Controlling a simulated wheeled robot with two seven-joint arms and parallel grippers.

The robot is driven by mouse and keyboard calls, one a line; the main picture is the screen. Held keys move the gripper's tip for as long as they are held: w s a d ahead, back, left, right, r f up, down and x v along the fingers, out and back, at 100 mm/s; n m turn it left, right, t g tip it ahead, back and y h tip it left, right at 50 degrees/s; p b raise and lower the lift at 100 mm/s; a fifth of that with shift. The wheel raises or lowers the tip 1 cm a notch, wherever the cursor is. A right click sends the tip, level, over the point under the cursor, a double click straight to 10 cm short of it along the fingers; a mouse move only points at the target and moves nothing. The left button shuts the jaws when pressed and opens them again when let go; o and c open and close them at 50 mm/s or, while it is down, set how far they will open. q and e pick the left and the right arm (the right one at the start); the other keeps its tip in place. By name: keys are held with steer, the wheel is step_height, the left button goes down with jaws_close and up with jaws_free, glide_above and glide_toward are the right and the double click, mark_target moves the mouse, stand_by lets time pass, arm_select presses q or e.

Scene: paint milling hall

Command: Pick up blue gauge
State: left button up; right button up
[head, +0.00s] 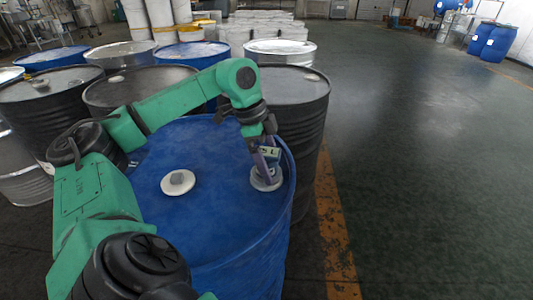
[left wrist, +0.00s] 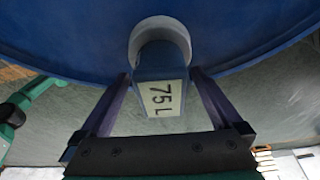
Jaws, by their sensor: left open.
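The blue gauge (left wrist: 161,68) stands out from a round pale fitting on the blue drum top, with a white label reading "75 L". In the head view the gauge (head: 266,173) is near the drum's right rim, partly hidden by my gripper. My left gripper (left wrist: 160,76) is open, with one purple finger on each side of the gauge. Small gaps show between the fingers and the gauge. The left gripper also shows over the drum's right side in the head view (head: 268,160). My right gripper is not in view.
The blue drum (head: 215,225) has a second pale cap (head: 178,182) left of the gauge. Dark drums (head: 300,90) stand close behind it, with more drums and white buckets beyond. Open floor (head: 430,160) with a yellow line (head: 335,235) lies to the right.

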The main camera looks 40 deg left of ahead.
arm_select(q)
steer(key=shift+w+f, duration=0.15)
steer(key=shift+f, duration=0.15)
jaws_close()
steer(key=shift+r, duration=0.1)
